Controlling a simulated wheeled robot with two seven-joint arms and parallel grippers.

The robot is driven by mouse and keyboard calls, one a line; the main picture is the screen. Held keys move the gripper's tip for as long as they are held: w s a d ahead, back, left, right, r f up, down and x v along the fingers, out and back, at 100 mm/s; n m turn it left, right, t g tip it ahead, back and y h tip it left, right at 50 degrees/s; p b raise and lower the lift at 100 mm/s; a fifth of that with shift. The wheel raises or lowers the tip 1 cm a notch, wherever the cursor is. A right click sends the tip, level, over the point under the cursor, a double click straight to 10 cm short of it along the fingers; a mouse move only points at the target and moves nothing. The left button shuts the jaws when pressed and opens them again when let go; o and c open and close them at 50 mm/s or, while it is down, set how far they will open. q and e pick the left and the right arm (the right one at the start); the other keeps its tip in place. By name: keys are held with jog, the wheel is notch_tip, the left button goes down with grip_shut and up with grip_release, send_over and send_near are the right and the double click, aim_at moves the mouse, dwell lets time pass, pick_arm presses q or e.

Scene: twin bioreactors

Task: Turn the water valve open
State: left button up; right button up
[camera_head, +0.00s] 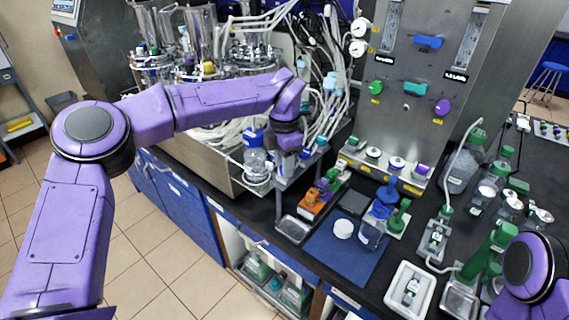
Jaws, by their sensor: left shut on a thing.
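My left gripper (287,158) points down at the front edge of the bioreactor rig, among small valves and tubing. It is shut on what appears to be the water valve's handle. The wrist and fingers hide most of that handle, so its angle cannot be read. My right gripper is out of view; only a purple part of my right arm shows at the lower right.
A bottle with a blue cap (255,160) stands close left of my left gripper. Glass bioreactor vessels (205,40) and white tubes crowd behind it. A steel panel with coloured knobs (415,88) stands to the right. A blue mat (335,250) with small vessels lies in front.

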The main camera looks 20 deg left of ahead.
pick_arm(q)
jog(key=shift+n, duration=0.5)
jog(key=o, duration=1)
jog(key=shift+o, duration=0.2)
jog(key=shift+r, duration=0.35)
notch_tip(320, 180, up, 10)
jog(key=b, duration=0.1)
jog(key=shift+f, duration=0.1)
